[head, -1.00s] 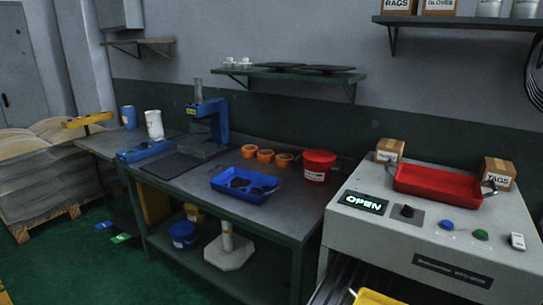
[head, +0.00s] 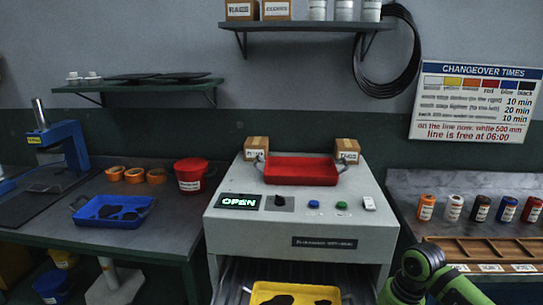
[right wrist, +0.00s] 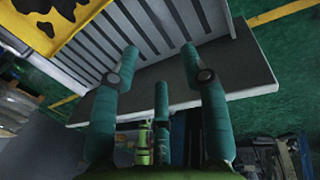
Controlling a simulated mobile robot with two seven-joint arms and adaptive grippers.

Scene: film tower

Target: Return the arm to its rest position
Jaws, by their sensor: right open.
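My right gripper (right wrist: 158,66) shows in the right wrist view with its teal fingers spread apart and nothing between them. Behind the fingers are a pale slab edge and a grey slatted surface (right wrist: 150,45). Part of my green right arm (head: 425,270) shows at the lower right of the head view, in front of the machine's right side; the gripper itself is not seen there. My left arm and gripper are in neither view.
A yellow tray (head: 262,291) with dark pieces lies low before the grey machine (head: 300,232). It shows at the wrist view's upper left (right wrist: 75,22). A red tray (head: 300,170) sits on the machine. The left bench holds a blue tray (head: 112,201); the right bench holds several jars.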

